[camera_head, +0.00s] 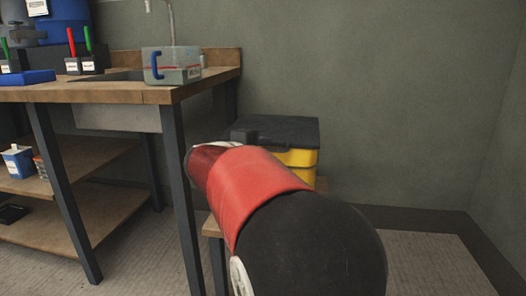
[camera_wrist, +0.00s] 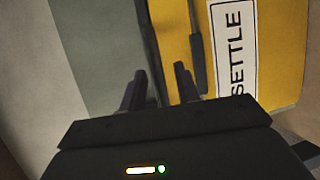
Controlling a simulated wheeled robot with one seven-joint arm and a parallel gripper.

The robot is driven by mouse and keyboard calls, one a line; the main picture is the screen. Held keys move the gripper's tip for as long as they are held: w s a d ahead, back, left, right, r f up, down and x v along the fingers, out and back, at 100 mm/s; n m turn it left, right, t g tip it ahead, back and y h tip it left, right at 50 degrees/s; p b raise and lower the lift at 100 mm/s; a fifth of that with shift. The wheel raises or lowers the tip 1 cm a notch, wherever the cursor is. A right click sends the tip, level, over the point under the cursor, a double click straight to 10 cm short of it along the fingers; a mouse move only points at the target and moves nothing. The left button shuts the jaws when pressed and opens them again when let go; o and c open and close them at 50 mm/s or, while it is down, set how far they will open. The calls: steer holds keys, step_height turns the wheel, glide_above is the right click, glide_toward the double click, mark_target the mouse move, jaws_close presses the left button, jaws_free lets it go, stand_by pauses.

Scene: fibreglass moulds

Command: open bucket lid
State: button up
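The yellow bucket (camera_head: 301,158) has a black lid (camera_head: 278,129), lying flat on it in the head view. My arm hides much of the bucket's front there, and my gripper is hidden behind the arm. In the wrist view the yellow bucket body (camera_wrist: 275,50) fills the right side, turned sideways, with a white label reading "SETTLE". A dark strip, seemingly the lid edge (camera_wrist: 149,40), runs along its left side. A dark bar (camera_wrist: 197,62) stands out on the yellow face. My gripper (camera_wrist: 159,82) is open and empty, its fingertips close to the bucket's edge; contact cannot be told.
The bucket stands on a low wooden stand (camera_head: 211,228). The wall is close behind; open floor (camera_head: 425,262) lies to the right.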

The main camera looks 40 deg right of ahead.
steer(key=shift+w+d, duration=0.1)
steer(key=shift+d, duration=0.25)
jaws_close()
